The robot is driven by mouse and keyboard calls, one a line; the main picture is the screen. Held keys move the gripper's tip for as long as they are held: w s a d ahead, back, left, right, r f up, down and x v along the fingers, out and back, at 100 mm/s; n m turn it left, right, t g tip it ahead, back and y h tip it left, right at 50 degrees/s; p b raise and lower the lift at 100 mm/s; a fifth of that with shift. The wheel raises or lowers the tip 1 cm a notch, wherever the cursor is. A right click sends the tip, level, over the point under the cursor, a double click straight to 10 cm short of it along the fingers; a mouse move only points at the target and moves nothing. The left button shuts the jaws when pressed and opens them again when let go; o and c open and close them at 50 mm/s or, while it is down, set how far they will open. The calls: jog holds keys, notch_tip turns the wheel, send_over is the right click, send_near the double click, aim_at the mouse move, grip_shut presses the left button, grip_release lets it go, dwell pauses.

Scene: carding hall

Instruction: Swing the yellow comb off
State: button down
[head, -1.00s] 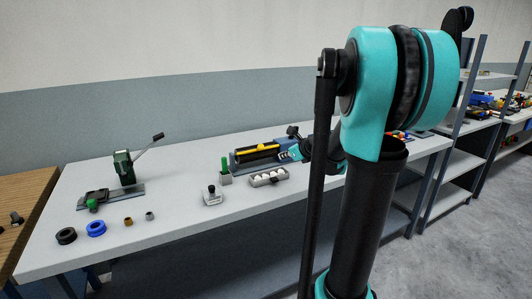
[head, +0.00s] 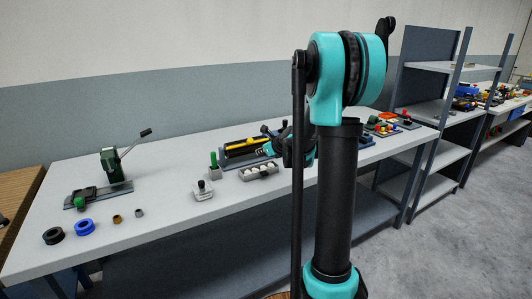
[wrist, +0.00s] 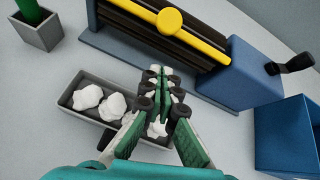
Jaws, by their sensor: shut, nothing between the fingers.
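The yellow comb (wrist: 185,28) is a straight bar with a round yellow knob in its middle. It lies along the dark ribbed roller of a blue carding machine (wrist: 225,85), and it also shows in the head view (head: 242,147). My gripper (wrist: 160,80) is shut and empty, its green-padded fingers together in front of the machine. The tips appear just short of the roller, apart from the comb in the picture; their height above it I cannot tell. In the head view my arm hides part of the machine's right side.
A grey tray (wrist: 68,103) with white fibre tufts lies beneath my fingers. A black crank (wrist: 290,65) sticks out at the machine's right end. A blue box (wrist: 288,135) stands at right. A green peg in a grey block (wrist: 38,28) stands at left.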

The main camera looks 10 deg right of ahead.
aim_at(249, 142)
jog(key=shift+w+a+r, duration=0.4)
jog(key=shift+r, duration=0.2)
jog(key=shift+w+a+r, duration=0.35)
jog(key=shift+w+r, duration=0.05)
jog(key=shift+r, duration=0.15)
jog(key=shift+r, duration=0.15)
